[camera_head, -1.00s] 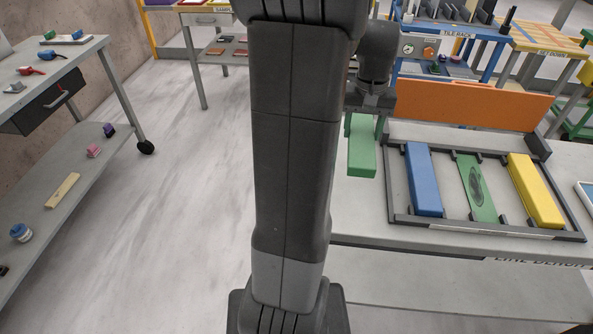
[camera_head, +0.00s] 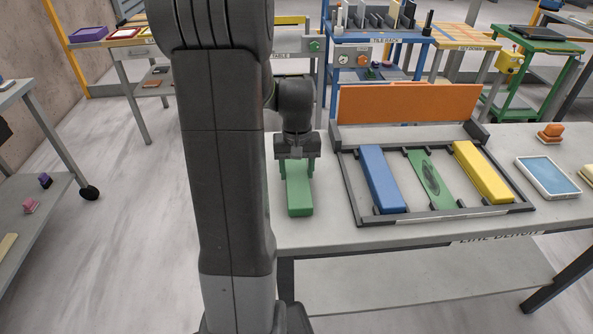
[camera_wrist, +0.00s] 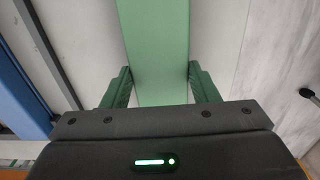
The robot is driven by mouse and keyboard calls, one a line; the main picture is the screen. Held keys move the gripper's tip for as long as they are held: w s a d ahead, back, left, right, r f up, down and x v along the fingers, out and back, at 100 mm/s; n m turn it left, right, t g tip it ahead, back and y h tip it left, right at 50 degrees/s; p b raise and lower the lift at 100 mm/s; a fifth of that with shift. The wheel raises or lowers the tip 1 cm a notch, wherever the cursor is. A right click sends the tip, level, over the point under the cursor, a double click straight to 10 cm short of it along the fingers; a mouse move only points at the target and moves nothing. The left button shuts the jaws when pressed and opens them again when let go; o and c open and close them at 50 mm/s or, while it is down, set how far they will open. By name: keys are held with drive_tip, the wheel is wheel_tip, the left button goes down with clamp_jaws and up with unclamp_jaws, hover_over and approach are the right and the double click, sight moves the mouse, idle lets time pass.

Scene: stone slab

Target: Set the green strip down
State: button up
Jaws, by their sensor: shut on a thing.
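The green strip (camera_head: 299,194) is a plain green bar at the left end of the grey bench (camera_head: 322,235), left of the black frame. My gripper (camera_head: 296,167) is shut on its far end, with one finger on each side. In the wrist view the strip (camera_wrist: 155,45) runs away between the two green fingers (camera_wrist: 160,88). I cannot tell whether its underside touches the bench. The black frame (camera_head: 354,188) holds a blue strip (camera_head: 382,180), a flat green panel with a dark oval mark (camera_head: 431,178) and a yellow strip (camera_head: 482,172).
An orange board (camera_head: 405,103) stands behind the frame. A blue-and-white tray (camera_head: 548,177) and an orange block (camera_head: 550,132) lie on the bench to the right. Bare bench shows around the strip, and the bench's left edge is close to it.

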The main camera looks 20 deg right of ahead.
sight(297, 173)
drive_tip(key=shift+f, duration=0.2)
drive_tip(key=shift+f, duration=0.15)
drive_tip(key=o, duration=1.3)
drive_tip(key=shift+c, duration=0.2)
wheel_tip(297, 173, up, 12)
drive_tip(key=shift+r+p, duration=0.2)
drive_tip(key=shift+p, duration=0.2)
